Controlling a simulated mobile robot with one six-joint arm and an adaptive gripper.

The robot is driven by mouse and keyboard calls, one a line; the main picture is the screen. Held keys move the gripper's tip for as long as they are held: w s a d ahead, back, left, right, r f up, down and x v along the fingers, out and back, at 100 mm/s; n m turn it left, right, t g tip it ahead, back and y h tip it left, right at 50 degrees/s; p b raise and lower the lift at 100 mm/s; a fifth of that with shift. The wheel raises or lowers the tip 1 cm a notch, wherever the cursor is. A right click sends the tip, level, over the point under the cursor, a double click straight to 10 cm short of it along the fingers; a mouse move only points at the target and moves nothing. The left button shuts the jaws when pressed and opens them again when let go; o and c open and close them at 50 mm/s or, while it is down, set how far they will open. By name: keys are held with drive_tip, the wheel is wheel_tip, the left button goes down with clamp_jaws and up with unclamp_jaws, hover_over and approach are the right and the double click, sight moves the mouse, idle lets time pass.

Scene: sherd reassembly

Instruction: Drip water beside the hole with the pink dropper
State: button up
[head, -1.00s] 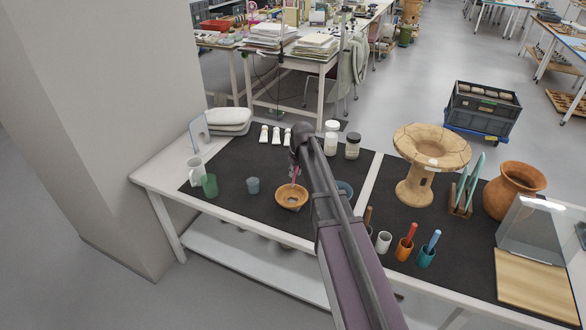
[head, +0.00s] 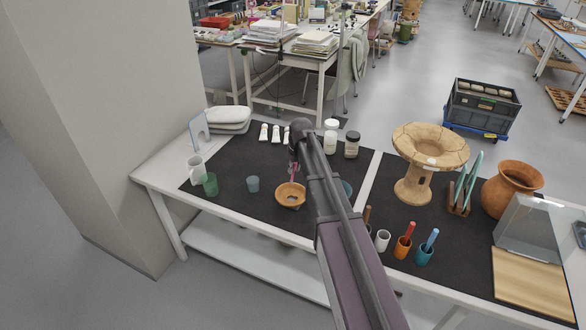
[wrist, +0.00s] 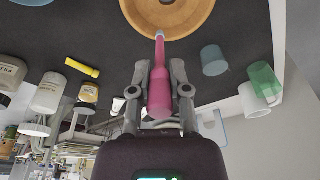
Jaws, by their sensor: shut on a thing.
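The pink dropper (wrist: 160,78) is held between the two fingers of my gripper (wrist: 160,90) in the wrist view. Its pale tip reaches the near rim of the orange-brown bowl (wrist: 185,30). Part of a dark hole shows in the bowl's floor at the top edge of that view. In the head view the bowl (head: 290,187) stands on the dark mat. The dropper (head: 292,172) shows there as a thin pink line above the bowl, and my arm hides most of the gripper. I cannot tell whether the tip touches the bowl, and no drop of water is visible.
Left of the bowl stand a grey-blue cup (head: 253,184), a green cup (head: 210,184) and a white mug (head: 196,168). White tubes and jars (head: 351,145) are behind. Cups with tools (head: 404,245) and a cracked pedestal vessel (head: 428,148) are at right.

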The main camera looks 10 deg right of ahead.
drive_tip(key=shift+f+b, duration=2.35)
drive_tip(key=shift+f, duration=0.15)
drive_tip(key=shift+f+b, duration=0.3)
drive_tip(key=shift+b, duration=0.05)
drive_tip(key=shift+r+p, duration=2)
drive_tip(key=shift+p, duration=0.05)
